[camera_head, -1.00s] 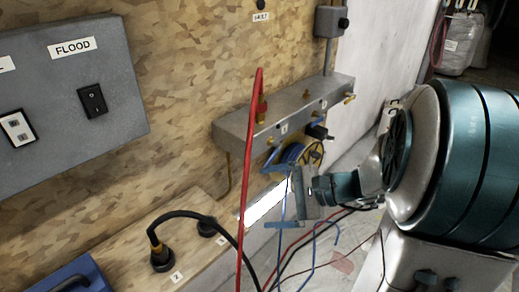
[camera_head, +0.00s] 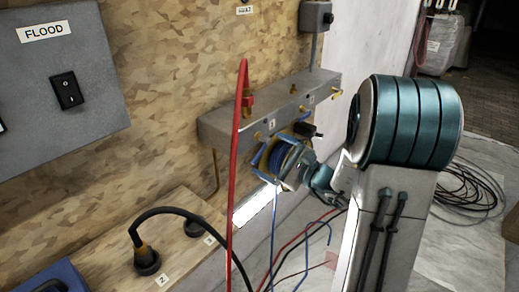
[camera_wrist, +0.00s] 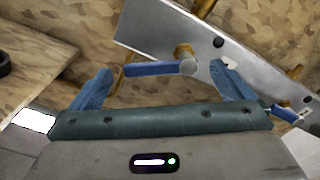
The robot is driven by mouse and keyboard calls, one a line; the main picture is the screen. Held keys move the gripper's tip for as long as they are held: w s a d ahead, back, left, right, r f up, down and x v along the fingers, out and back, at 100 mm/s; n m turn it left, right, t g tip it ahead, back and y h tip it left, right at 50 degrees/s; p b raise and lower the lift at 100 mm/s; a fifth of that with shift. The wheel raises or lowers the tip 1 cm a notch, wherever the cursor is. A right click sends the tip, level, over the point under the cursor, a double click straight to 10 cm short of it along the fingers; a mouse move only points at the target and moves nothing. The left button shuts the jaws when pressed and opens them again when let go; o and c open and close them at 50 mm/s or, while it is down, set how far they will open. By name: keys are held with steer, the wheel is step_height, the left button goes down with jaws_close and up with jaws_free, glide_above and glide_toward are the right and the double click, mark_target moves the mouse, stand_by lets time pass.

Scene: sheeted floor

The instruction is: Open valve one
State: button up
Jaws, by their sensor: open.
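A grey manifold box (camera_head: 270,112) with brass fittings and small number labels is mounted on the wood-flake wall. In the wrist view, a blue lever handle (camera_wrist: 152,69) sticks out from a brass stem (camera_wrist: 184,52) on the manifold's front (camera_wrist: 165,28). My gripper (camera_wrist: 160,70) is open, with one blue finger to each side of this lever. The lever shows between the fingertips; whether they touch it I cannot tell. A second blue lever (camera_wrist: 284,113) is at the right, beyond the right finger. In the head view my gripper (camera_head: 284,172) is just below the manifold; the lever's number cannot be read clearly.
A red hose (camera_head: 236,165) rises in front of the manifold. A grey FLOOD switch box (camera_head: 65,85) is at the left. A black cable (camera_head: 185,211) plugs into a wooden ledge. Hoses lie on the floor.

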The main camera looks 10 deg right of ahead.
mark_target(262, 151)
steer(key=shift+x, duration=2.35)
steer(key=c, duration=1.3)
steer(key=shift+d+f, duration=0.1)
steer(key=shift+f, duration=0.05)
